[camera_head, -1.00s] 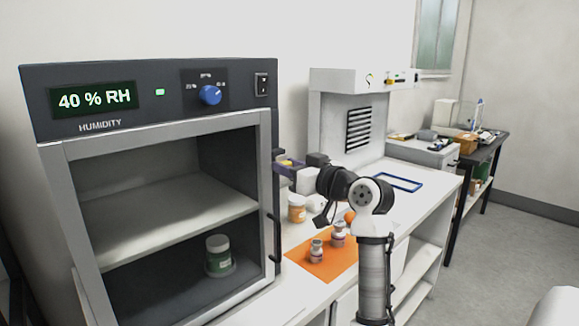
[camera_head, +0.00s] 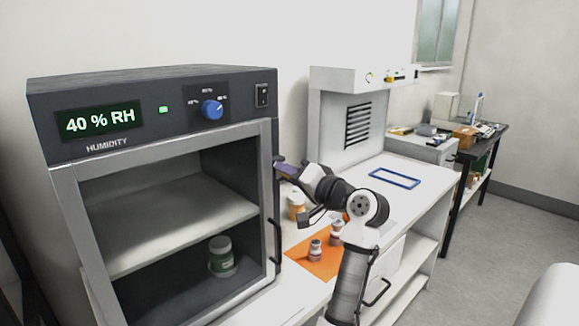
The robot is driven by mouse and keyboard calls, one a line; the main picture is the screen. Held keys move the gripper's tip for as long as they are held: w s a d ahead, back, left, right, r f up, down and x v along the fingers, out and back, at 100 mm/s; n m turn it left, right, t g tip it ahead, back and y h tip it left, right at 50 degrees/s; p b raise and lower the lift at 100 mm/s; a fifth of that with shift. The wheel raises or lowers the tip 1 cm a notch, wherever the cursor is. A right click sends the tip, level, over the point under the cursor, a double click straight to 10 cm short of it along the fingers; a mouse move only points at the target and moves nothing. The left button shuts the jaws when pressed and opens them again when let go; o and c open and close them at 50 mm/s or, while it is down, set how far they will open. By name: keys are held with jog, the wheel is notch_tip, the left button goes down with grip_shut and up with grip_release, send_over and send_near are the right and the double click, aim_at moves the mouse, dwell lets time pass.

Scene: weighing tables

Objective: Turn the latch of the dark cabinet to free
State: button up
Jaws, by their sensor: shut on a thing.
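The dark cabinet (camera_head: 160,93) stands at the left, with a light-framed door and a humidity display reading 40 % RH. Its latch (camera_head: 278,160) is a small dark piece at the right front edge, by the top of the door, mostly hidden by my gripper. My gripper (camera_head: 284,168) is at that edge and shut on the latch. The latch's exact angle is too small to tell. The door looks closed, with its dark handle (camera_head: 275,243) lower on the right side.
Two small vials (camera_head: 315,250) stand on an orange mat (camera_head: 322,268), with an orange jar (camera_head: 296,205) behind. A blue frame (camera_head: 394,178) lies on the white bench. A blue knob (camera_head: 212,109) sits on the cabinet front.

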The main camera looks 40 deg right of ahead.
jog(key=shift+m+p, duration=1.95)
jog(key=shift+m, duration=1.85)
jog(key=shift+d, duration=0.1)
jog(key=o, duration=1)
jog(key=s+b, duration=0.1)
jog(key=s, duration=0.3)
jog(key=s+b, duration=0.2)
jog(key=s, duration=0.3)
jog(key=s+d+b, duration=0.1)
jog(key=s+b, duration=0.1)
jog(key=s, duration=0.3)
